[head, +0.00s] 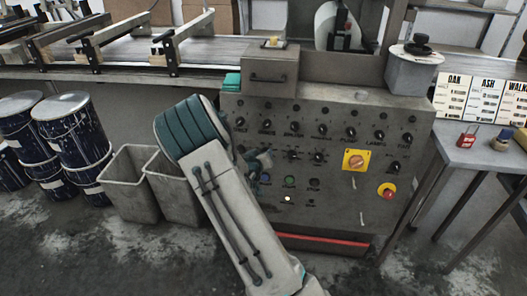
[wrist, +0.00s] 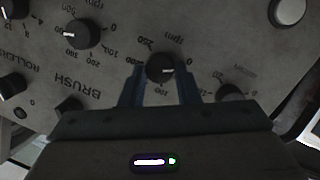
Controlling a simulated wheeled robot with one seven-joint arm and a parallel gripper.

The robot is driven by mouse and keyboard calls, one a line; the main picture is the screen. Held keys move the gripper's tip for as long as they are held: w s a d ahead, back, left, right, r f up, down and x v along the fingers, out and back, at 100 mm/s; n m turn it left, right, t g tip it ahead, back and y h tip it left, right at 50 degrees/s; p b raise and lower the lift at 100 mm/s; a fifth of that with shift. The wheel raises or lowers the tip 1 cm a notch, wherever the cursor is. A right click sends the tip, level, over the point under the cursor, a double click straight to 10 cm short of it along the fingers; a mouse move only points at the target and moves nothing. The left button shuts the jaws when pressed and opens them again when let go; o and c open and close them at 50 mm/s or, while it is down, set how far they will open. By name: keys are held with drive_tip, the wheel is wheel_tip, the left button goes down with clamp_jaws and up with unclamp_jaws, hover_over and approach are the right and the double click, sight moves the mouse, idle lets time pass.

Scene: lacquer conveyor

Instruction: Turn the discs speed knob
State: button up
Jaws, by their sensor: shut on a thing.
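My gripper (wrist: 160,88) is shut on a small round black knob (wrist: 160,68), with one finger on each side of it. A white mark shows on the right part of the knob's face, and a printed scale in rpm surrounds it. Its name label is not readable here, so I cannot tell from print whether it is the discs knob. In the head view my gripper (head: 256,160) is against the left half of the grey control panel (head: 325,205), and my arm hides part of that area.
In the wrist view a similar knob (wrist: 83,33) sits to the left, near the word BRUSH, and another dark knob (wrist: 230,92) is close on the right. Grey bins (head: 130,185) stand left.

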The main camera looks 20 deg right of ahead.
drive_tip(key=shift+n+p, duration=0.3)
drive_tip(key=shift+n, duration=0.2)
drive_tip(key=shift+h, duration=0.3)
drive_tip(key=o, duration=1)
drive_tip(key=p+v, duration=0.2)
drive_tip(key=v, duration=1.1)
drive_tip(key=shift+s+a+r, duration=0.15)
drive_tip(key=shift+s+a, duration=0.05)
drive_tip(key=shift+s, duration=0.05)
